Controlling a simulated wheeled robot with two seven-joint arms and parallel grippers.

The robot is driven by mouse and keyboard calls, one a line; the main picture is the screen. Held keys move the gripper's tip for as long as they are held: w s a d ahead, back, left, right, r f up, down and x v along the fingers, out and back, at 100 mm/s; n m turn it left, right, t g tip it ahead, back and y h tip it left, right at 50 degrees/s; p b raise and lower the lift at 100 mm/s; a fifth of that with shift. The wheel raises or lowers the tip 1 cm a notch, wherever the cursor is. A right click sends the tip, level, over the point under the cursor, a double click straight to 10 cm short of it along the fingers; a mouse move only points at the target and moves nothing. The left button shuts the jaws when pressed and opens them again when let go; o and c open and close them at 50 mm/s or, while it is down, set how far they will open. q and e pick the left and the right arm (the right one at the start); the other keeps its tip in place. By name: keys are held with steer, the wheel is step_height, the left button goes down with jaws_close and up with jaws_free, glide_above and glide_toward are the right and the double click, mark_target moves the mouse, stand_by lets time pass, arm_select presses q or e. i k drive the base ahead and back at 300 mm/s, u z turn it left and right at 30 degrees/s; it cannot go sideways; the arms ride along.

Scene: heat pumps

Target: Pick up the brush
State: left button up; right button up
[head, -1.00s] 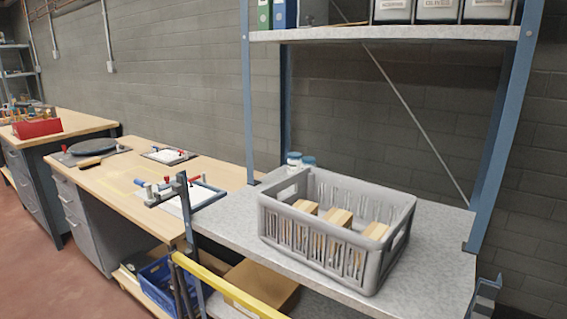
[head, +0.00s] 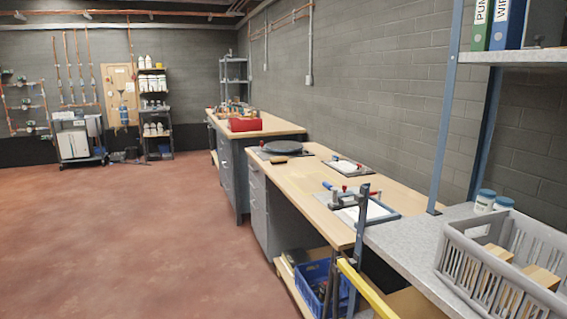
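A small item with a tan part (head: 278,160), possibly the brush, lies on the wooden workbench (head: 305,187) beside a dark round plate. It is too small to tell for sure. Neither of my grippers is in view. Nothing is seen in contact with the item.
A dark round plate (head: 283,147), clamping frames and a red box (head: 244,124) stand on the benches. A grey crate (head: 452,262) sits on the shelf at right. A blue crate (head: 311,290) is below. Open red floor (head: 130,235) lies to the left.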

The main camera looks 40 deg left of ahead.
mark_target(282, 159)
steer(key=u, duration=1.75)
steer(key=i, duration=6.85)
steer(key=z, duration=4.45)
